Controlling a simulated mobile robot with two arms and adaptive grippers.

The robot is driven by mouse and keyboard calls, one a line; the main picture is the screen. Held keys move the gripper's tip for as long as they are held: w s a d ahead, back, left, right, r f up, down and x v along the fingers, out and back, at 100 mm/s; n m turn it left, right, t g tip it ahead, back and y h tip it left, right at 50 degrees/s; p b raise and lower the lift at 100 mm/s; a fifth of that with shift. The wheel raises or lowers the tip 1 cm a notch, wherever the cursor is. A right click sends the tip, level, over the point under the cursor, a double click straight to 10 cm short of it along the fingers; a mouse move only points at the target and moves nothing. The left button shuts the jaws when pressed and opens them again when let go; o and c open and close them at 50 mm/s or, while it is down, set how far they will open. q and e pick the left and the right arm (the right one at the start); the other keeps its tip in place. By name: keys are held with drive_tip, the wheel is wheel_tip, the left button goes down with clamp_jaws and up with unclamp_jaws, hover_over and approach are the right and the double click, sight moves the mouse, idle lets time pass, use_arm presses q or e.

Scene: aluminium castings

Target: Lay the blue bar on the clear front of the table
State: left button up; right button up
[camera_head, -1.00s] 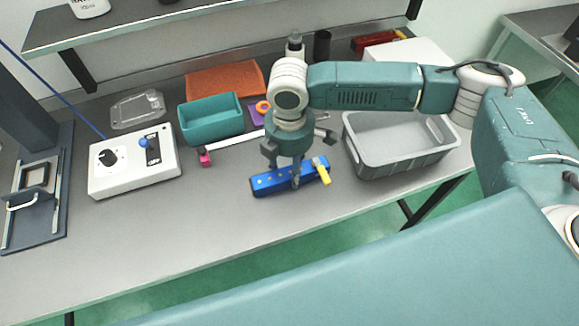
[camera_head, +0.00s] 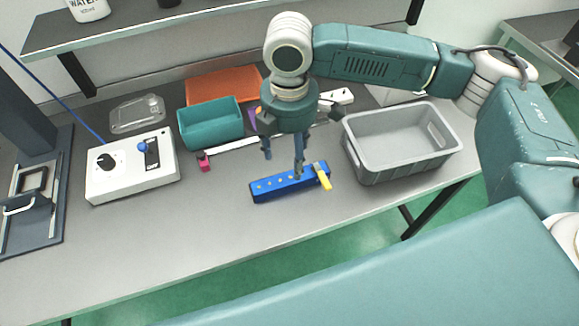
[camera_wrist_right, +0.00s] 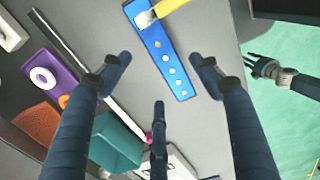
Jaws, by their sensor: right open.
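The blue bar (camera_head: 282,187) with a row of pale dots lies flat on the grey table, left of and in front of the grey crate. It also shows in the right wrist view (camera_wrist_right: 163,53). A yellow-handled piece (camera_head: 323,178) with a pale tip overlaps its right end. My right gripper (camera_head: 284,164) is open and empty above the bar. Its fingers are spread, with the bar showing between them in the wrist view (camera_wrist_right: 158,70). A small dark fingered hand (camera_wrist_right: 270,72), probably my left gripper, shows over the green floor; its opening is unclear.
The grey crate (camera_head: 385,165) stands right of the bar. A teal bin (camera_head: 212,128), an orange tray (camera_head: 215,88) and a white control box (camera_head: 125,180) stand behind and left. The table's front (camera_head: 190,235) is clear left of the bar.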

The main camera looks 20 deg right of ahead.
wheel_tip(320, 180, up, 4)
drive_tip(key=shift+f, duration=0.1)
idle(0.6)
